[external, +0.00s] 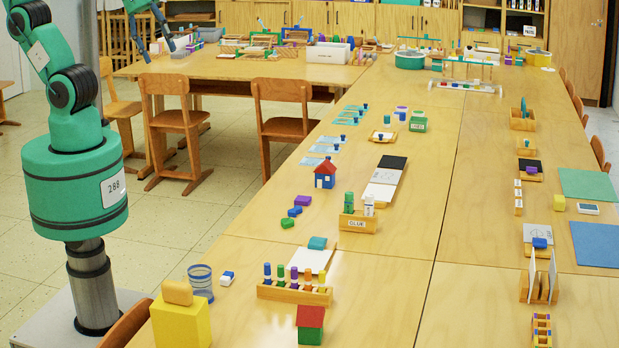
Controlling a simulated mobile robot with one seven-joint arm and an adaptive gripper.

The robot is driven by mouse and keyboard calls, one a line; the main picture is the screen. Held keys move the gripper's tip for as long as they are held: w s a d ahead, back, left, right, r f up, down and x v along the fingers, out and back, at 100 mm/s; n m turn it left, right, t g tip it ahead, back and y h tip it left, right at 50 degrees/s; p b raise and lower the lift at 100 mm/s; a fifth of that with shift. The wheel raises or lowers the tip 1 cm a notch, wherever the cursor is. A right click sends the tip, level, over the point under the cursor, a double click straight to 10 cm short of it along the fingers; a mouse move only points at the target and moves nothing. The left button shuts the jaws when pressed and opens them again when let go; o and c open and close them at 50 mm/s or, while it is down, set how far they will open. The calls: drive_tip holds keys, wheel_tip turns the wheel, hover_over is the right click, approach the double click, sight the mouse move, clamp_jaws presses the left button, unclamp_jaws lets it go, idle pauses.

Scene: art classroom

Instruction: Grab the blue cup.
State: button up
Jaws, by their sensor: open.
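The blue cup (201,284) is a see-through tumbler with blue bands. It stands upright near the front left edge of the long table, just behind a yellow block-shaped container. My gripper (171,46) is far from it, at the upper left over the far-left table. The gripper is open and small in the picture; I see nothing held between its fingers.
Right of the cup are a small blue-and-white block (227,278) and a wooden peg rack (295,292). The yellow container (181,321) stands close in front. Wooden chairs (282,118) line the table's left side. The table's (385,285) front middle is mostly clear.

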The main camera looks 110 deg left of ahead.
drive_tip(key=w+d+f+g, duration=0.1)
drive_tip(key=w+d+f, duration=0.4)
drive_tip(key=w, duration=0.5)
drive_tip(key=n+g, duration=0.2)
drive_tip(key=g, duration=0.2)
hover_over(196, 269)
drive_tip(key=w+d, duration=0.1)
drive_tip(key=d, duration=0.1)
wheel_tip(196, 269, down, 34)
drive_tip(key=shift+p, duration=0.4)
drive_tip(key=shift+w, duration=0.1)
drive_tip(key=shift+f+b, duration=0.6)
drive_tip(key=shift+f, duration=3.65)
